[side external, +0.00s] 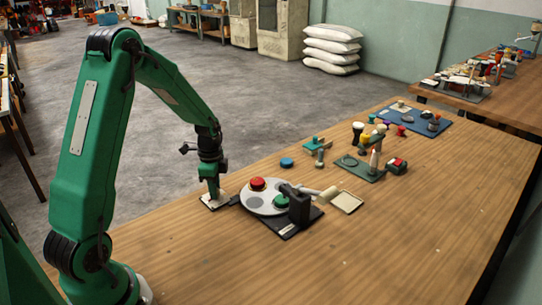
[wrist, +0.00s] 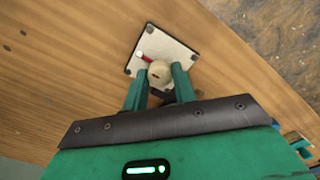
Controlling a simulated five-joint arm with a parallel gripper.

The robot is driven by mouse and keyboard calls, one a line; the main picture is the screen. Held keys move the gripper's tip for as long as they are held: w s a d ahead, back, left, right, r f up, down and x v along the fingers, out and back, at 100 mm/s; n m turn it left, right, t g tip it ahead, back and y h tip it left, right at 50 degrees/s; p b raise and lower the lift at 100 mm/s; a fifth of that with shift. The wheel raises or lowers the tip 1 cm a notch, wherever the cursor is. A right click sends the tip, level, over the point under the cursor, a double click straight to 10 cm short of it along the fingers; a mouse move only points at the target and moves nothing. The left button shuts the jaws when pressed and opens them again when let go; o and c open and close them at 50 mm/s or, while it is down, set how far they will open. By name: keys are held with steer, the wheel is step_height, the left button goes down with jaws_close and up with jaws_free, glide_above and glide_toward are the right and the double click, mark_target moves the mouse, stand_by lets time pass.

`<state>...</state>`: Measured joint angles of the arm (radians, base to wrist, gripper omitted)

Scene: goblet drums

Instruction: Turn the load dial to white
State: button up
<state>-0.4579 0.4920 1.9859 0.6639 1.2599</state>
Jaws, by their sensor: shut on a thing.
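The load dial is a cream round knob (wrist: 159,71) on a white square plate (wrist: 178,50) with dark corner dots. My gripper (wrist: 161,78) is shut on the knob, with one green finger on each side of it. A short red bar with a pale end (wrist: 145,56) lies at the knob's upper left in the wrist view. I cannot tell what the pale end marks, and the fingers and knob hide part of the plate. In the side view the plate (side external: 208,203) lies near the table's left edge, and my gripper (side external: 213,192) points down onto it.
A round grey turntable (side external: 251,200) with a red dome (side external: 258,184) and a green piece (side external: 282,201) stands close right of the dial. A dark post (side external: 299,207) and a mallet (side external: 322,193) are beside it. Several small items stand farther back. The table's front is clear.

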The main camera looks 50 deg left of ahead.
steer(key=o, duration=1)
steer(key=shift+r, duration=3.95)
steer(key=shift+d+r, duration=0.35)
steer(key=shift+r, duration=0.1)
steer(key=s+d+r+n+t, duration=0.2)
steer(key=s+d+r+n, duration=0.2)
steer(key=d, duration=0.5)
steer(key=s+d+r+n+t, duration=0.3)
steer(key=s+d+r+n, duration=0.2)
steer(key=s+d+r, duration=0.3)
steer(key=s+r, duration=0.1)
steer(key=s, duration=0.2)
steer(key=shift+d+r+t, duration=0.3)
steer(key=shift+d, duration=0.1)
